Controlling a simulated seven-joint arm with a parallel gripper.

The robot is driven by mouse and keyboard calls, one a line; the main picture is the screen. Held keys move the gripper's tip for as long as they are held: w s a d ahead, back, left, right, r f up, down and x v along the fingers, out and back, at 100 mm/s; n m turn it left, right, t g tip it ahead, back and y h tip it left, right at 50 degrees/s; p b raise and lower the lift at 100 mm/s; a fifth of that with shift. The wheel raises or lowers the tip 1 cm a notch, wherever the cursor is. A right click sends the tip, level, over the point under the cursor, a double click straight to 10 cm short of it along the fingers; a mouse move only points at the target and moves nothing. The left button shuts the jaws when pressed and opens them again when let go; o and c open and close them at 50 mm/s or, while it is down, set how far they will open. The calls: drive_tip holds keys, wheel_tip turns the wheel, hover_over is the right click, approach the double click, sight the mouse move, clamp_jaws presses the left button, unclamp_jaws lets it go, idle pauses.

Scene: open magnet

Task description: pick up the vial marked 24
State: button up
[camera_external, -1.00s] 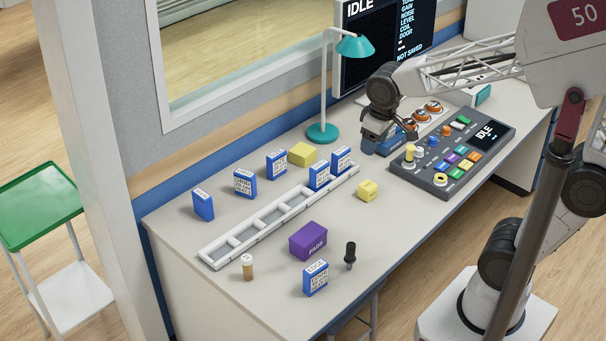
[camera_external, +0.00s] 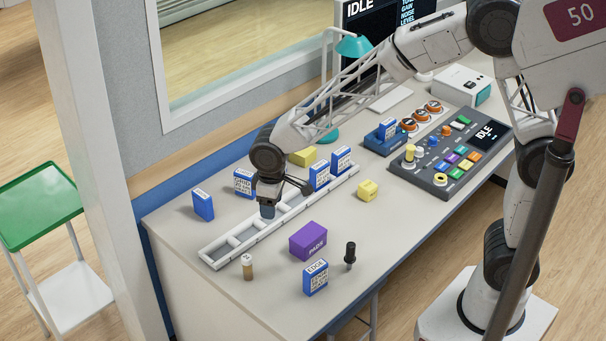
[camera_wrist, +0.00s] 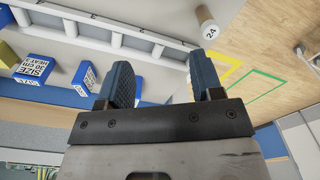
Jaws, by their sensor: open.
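The vial marked 24 (camera_external: 248,266) is a small tan cylinder with a white cap, standing upright on the bench in front of the white slotted rack (camera_external: 213,256). In the wrist view the vial (camera_wrist: 208,26) shows at the top, its cap reading 24, beyond the right finger. My gripper (camera_external: 267,208) points down over the rack, behind and right of the vial, apart from it. In the wrist view my gripper (camera_wrist: 162,78) is open with nothing between its two blue fingers.
A purple PADS box (camera_external: 308,241), a blue EDGE box (camera_external: 316,278) and a black-topped item (camera_external: 350,256) stand right of the vial. More blue boxes (camera_external: 203,205) stand behind and in the rack. A control panel (camera_external: 452,152) lies farther right.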

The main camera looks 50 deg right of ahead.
drive_tip(key=n, duration=0.1)
hover_over(246, 257)
wheel_tip(246, 257, down, 8)
drive_tip(key=shift+w+r, duration=0.1)
drive_tip(key=shift+w, duration=0.05)
drive_tip(key=shift+f, duration=1.3)
drive_tip(key=shift+f, duration=0.1)
drive_tip(key=shift+s+f, duration=0.15)
drive_tip(key=shift+f, duration=1.15)
drive_tip(key=shift+s+f, duration=0.1)
drive_tip(key=shift+f, duration=1.15)
drive_tip(key=c, duration=1)
drive_tip(key=shift+r, duration=0.15)
